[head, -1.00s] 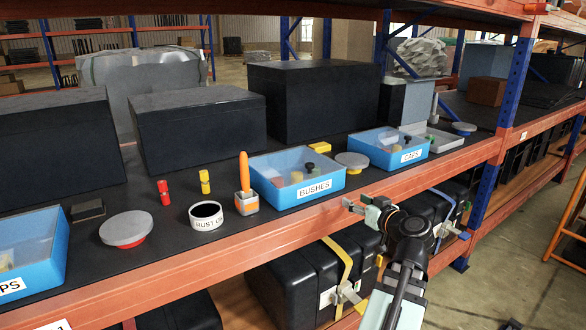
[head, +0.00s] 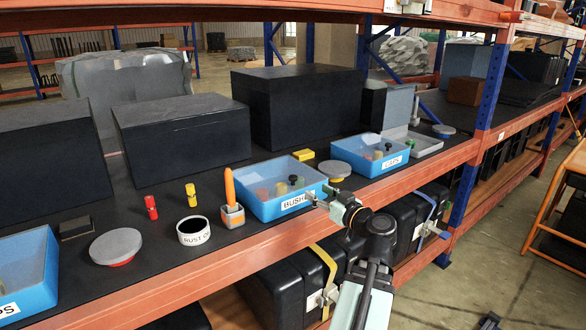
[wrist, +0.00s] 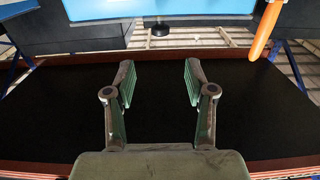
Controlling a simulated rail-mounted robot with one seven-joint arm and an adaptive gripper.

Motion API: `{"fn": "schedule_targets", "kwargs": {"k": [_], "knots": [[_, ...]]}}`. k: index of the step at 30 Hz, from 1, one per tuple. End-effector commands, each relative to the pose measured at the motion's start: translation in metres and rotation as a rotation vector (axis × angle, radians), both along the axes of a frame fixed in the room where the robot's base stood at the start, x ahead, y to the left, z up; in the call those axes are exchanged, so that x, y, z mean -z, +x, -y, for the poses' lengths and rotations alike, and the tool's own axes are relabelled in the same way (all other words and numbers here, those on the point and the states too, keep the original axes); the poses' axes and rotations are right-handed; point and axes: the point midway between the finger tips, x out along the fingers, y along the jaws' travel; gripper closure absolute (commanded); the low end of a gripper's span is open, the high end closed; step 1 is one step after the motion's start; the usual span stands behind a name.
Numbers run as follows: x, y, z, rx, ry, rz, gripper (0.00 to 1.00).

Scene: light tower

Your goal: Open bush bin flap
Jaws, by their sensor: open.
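The blue bin labelled BUSHES (head: 256,208) stands at the shelf's front edge, with small round pieces showing inside. I cannot make out a separate flap on it. My gripper (head: 317,198) is at the front of this bin, overlapping the right end of its label in the head view; I cannot tell whether it touches. In the wrist view my gripper (wrist: 158,82) is open, with nothing between its two fingers. A blue surface (wrist: 160,8) spans the top of that view, beyond the fingertips.
A holder with an orange-handled tool (head: 230,187) stands just left of the bin. Right are a round grey-topped tin (head: 334,170) and the blue CAPS bin (head: 349,157). Large black boxes (head: 300,108) stand behind. The orange shelf beam (head: 225,256) runs along the front.

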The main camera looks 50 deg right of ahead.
Motion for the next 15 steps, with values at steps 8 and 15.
{"fn": "schedule_targets", "kwargs": {"k": [8,15], "knots": [[-0.005,0.010,0.002,0.002,0.004,-0.002,0.45],[-0.001,0.047,0.015,0.000,0.003,-0.003,0.45]]}}
